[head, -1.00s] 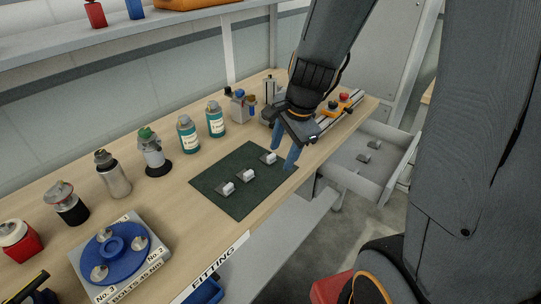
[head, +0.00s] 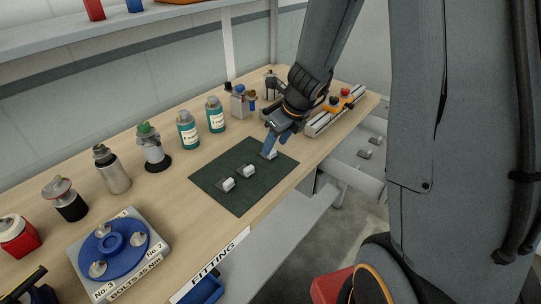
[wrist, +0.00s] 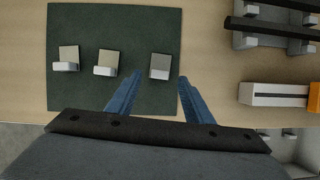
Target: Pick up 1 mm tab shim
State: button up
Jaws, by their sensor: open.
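Three small tab shims sit in a row on a dark green mat (head: 238,200): a near-left tab shim (head: 228,184), a middle tab shim (head: 247,171) and a far-right tab shim (head: 271,156). The wrist view shows the same three as left (wrist: 69,58), middle (wrist: 106,63) and right (wrist: 160,66), each a pale plate with a raised tab. No thickness marking is readable, so I cannot tell which is 1 mm. My gripper (wrist: 160,77) has its blue fingers open and empty, one to each side of the right shim in the picture. In the head view my gripper (head: 270,146) partly hides that shim.
Teal-labelled bottles (head: 188,130) and other containers line the bench's back. A blue round fixture (head: 110,243) stands front left. A rail with an orange button box (head: 338,103) lies right of the mat. An open drawer (head: 355,178) is below the bench's right end.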

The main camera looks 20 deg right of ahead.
jog(key=b+x, duration=0.1)
jog(key=x, duration=0.3)
jog(key=shift+a+r, duration=0.1)
jog(key=c, duration=1.1)
